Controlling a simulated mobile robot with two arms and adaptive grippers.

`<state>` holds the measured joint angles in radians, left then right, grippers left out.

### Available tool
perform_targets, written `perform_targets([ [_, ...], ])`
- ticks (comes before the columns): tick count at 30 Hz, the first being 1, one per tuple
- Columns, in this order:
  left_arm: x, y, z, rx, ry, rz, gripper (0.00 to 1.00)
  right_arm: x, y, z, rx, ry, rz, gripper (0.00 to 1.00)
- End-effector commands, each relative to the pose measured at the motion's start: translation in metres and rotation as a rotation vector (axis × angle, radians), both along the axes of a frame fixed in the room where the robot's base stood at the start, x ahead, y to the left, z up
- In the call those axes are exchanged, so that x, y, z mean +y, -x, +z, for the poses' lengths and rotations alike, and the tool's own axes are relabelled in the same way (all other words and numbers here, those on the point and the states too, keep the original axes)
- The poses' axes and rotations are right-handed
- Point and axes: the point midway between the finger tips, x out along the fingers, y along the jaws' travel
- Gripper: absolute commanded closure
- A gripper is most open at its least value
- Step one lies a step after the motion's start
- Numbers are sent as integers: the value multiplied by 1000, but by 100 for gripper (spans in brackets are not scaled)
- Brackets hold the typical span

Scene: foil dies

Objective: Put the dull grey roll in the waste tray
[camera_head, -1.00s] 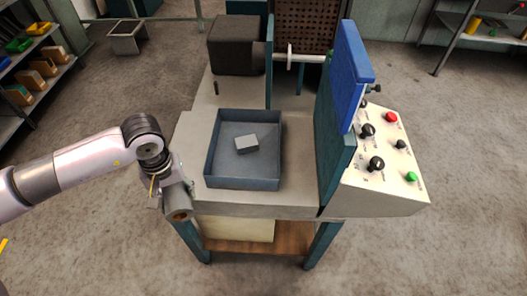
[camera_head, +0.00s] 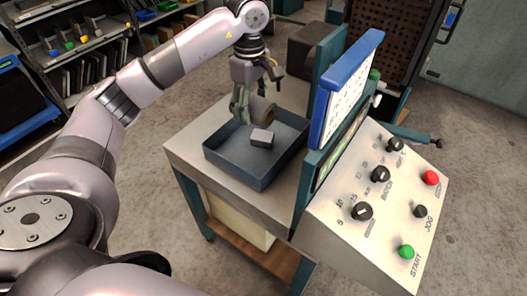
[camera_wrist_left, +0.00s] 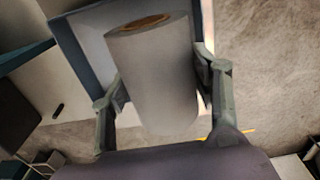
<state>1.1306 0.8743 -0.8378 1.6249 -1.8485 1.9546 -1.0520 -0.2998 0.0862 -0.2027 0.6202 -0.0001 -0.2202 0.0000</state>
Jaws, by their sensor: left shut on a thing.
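The dull grey roll (camera_head: 262,110) is between the fingers of my left gripper (camera_head: 242,108), above the far left part of the waste tray. In the left wrist view the roll (camera_wrist_left: 157,85) fills the middle, its brown core end showing, with a finger of the left gripper (camera_wrist_left: 160,95) on each side. The waste tray (camera_head: 232,164) is a dark blue-grey open box on the machine's table. A small light grey block (camera_head: 262,138) lies inside it. The tray wall also shows behind the roll in the wrist view (camera_wrist_left: 88,38). My right gripper is not in view.
A control panel (camera_head: 385,205) with knobs and buttons stands right of the tray, with a raised blue-framed board (camera_head: 345,92) between them. A dark block-shaped housing (camera_head: 312,45) stands behind. Bare table top (camera_head: 190,140) lies left of the tray.

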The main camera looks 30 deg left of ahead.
Motion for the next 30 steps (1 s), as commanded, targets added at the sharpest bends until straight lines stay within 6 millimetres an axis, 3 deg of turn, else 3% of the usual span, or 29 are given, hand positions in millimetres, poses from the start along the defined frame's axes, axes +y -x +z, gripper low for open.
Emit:
perform_targets([
  [6,0,2,-60,7,0,-2,81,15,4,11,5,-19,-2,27],
  [12,-1,1,-108,3,1,-3,81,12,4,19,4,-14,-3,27],
  [30,0,0,-175,-1,0,-4,81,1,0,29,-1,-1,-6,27],
])
